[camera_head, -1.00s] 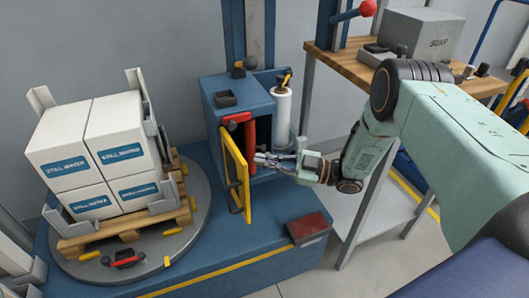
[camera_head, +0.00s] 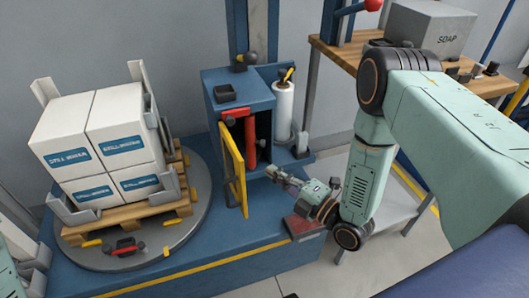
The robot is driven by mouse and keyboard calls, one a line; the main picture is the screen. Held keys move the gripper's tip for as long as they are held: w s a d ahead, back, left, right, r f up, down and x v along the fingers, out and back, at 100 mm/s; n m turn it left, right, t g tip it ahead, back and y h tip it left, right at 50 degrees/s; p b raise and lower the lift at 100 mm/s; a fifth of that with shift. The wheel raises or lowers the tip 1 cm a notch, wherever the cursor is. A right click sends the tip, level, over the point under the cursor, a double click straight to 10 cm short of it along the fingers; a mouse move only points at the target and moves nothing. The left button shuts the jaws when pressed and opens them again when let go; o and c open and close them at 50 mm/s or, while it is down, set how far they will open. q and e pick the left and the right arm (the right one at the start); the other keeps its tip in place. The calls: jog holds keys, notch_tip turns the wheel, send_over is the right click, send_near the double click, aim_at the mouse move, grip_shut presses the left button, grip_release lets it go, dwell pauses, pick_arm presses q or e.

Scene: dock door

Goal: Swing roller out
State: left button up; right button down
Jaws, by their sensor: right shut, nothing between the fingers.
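The blue wrapping-machine carriage (camera_head: 228,105) stands in the middle, with its yellow-framed door (camera_head: 233,168) swung open toward me. A red roller (camera_head: 251,140) stands upright in the dark opening, with a red bar (camera_head: 237,116) above the door. A white film roll (camera_head: 284,110) stands on the carriage's right side. My right gripper (camera_head: 272,174) is shut and empty, just right of and below the opening, apart from the roller and door. My left gripper is out of view.
White boxes (camera_head: 75,127) sit on a wooden pallet (camera_head: 118,217) on the grey turntable (camera_head: 190,240) at left. A dark red pad (camera_head: 304,227) lies on the blue base near my right wrist. A wooden-topped bench (camera_head: 350,62) with a soap box (camera_head: 430,27) stands at the right.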

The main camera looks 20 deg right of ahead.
aim_at(250, 143)
jog(key=shift+w+a+b, duration=0.15)
jog(key=shift+w+b, duration=0.95)
jog(key=shift+w, duration=1.25)
jog(key=shift+w+a+b, duration=0.1)
jog(key=shift+w+b, duration=1)
jog(key=shift+w, duration=1.2)
jog(key=shift+d, duration=0.1)
